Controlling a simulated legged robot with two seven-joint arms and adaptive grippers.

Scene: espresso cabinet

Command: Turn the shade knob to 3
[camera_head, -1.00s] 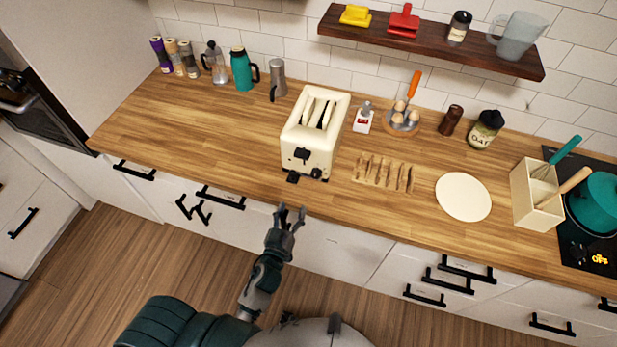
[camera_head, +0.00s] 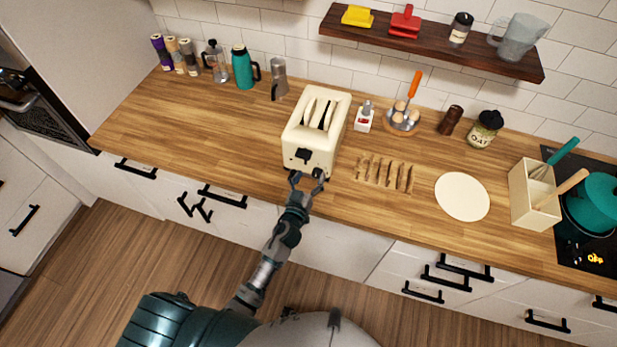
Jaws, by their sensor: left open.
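The fingers hide part of the toaster's front bottom edge. The knob's markings are too small to read. My right gripper is not in view.
A small white and red bottle (camera_head: 364,117) stands behind. The counter (camera_head: 210,135) left of the toaster is clear.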

